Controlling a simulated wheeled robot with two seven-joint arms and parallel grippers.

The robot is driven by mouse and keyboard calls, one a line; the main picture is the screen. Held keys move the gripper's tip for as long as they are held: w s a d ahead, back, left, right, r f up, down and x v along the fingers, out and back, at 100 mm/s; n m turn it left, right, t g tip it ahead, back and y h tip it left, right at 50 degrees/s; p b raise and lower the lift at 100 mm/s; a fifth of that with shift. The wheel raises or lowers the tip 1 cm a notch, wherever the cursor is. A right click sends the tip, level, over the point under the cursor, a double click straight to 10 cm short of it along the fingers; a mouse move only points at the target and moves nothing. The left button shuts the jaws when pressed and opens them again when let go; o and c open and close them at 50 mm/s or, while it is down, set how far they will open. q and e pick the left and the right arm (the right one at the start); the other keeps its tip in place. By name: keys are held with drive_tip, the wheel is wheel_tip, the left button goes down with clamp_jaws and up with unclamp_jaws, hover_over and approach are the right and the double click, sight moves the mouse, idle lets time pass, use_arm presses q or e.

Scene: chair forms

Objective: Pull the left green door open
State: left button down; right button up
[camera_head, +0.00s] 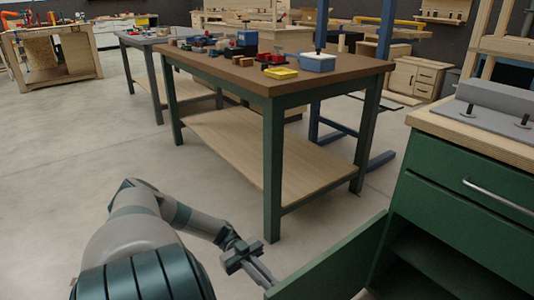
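The green cabinet (450,180) stands at the right, with a light wood top. Its left green door (335,262) is swung outward, standing away from the cabinet front toward the bottom middle. The dark compartment (425,262) behind it is exposed. My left gripper (268,277) is beside the free outer end of the door, on its left side. Its fingers point down toward the door's edge; I cannot tell whether they touch it or how far apart they are. The door's handle is not visible. My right gripper is out of view.
A green drawer with a metal bar handle (498,197) is above the compartment. A workbench (275,85) with green legs, a low wooden shelf and small parts on top stands ahead. Grey floor (70,200) is clear at the left.

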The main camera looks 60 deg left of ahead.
use_arm(q)
drive_tip(key=shift+w+a+r, duration=0.15)
drive_tip(key=shift+w, duration=0.25)
drive_tip(key=c, duration=1.8)
unclamp_jaws()
drive_tip(key=shift+w, duration=0.1)
drive_tip(key=shift+c, duration=0.2)
